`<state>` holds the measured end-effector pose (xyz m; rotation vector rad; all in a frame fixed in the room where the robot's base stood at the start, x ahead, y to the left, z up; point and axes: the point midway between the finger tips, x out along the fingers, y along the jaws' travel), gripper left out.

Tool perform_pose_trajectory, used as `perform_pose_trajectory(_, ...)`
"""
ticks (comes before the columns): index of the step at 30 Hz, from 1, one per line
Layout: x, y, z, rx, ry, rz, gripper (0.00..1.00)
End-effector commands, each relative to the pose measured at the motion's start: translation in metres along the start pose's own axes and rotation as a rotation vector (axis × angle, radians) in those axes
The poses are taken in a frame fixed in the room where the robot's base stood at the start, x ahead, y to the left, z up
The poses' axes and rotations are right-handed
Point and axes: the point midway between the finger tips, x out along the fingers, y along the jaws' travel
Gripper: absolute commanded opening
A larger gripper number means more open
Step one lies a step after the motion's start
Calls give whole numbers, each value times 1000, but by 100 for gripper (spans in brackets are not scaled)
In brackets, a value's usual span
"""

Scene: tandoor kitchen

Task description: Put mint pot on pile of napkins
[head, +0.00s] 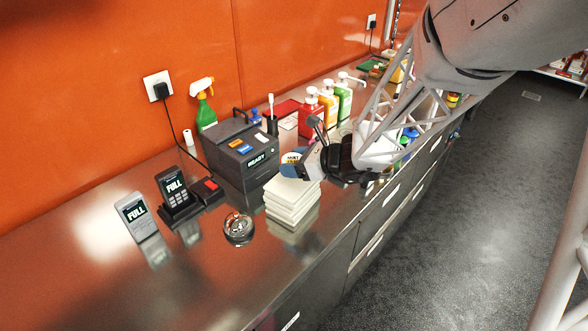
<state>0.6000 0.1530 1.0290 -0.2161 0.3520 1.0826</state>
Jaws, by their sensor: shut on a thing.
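The pile of napkins (290,204) is a neat white stack on the steel counter, near its front edge. My gripper (304,163) is just above and behind the pile, at its upper right. It is shut on the mint pot (291,158), a small pot with a white and yellow label and a blue part below. The gripper and arm hide much of the pot. The pot appears to be over the back of the pile, and I cannot tell whether it touches the napkins.
A dark box marked READY (240,150) stands close behind the pile. Pump bottles (311,116) stand behind my gripper. The counter's front left is clear.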

Motion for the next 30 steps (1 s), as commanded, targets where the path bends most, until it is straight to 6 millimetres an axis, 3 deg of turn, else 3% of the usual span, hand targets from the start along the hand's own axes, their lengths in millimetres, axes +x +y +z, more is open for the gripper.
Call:
perform_pose_trajectory(8,9,0,-23,1,0,1,39)
perform_pose_trajectory(23,11,0,-27,1,0,0,39)
perform_pose_trajectory(24,11,0,-27,1,-1,-1,66)
perform_pose_trajectory(28,11,0,-27,1,0,0,86)
perform_pose_trajectory(30,11,0,-27,1,0,-1,88)
